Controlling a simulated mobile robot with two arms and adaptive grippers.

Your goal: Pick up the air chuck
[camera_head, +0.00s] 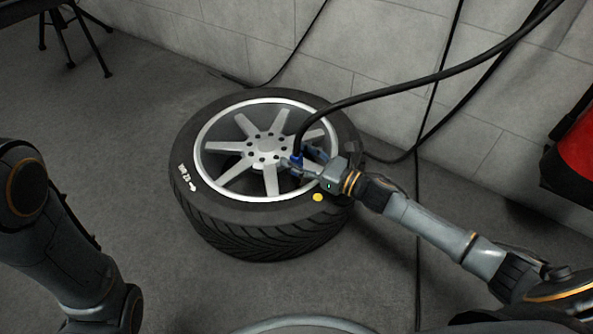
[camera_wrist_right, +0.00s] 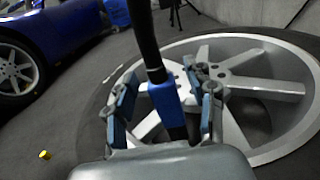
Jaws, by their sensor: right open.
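The air chuck (camera_head: 297,163) is a blue-sleeved fitting on the end of a thick black hose. It stands over the spokes of the wheel lying flat on the floor. In the right wrist view the air chuck (camera_wrist_right: 165,101) is between the two fingers of my right gripper (camera_wrist_right: 167,98), with visible space on both sides. My right gripper (camera_head: 303,163) is open around it, above the rim. Where the chuck's lower end rests is hidden. My left arm shows at the left of the head view, but its gripper is out of view.
The wheel's tire (camera_head: 270,232) surrounds a silver rim. A small yellow piece (camera_head: 317,197) is on the tire near my right gripper. The hose (camera_head: 430,78) arches to the upper right along a block wall (camera_head: 360,50). A red object (camera_head: 578,145) stands at right.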

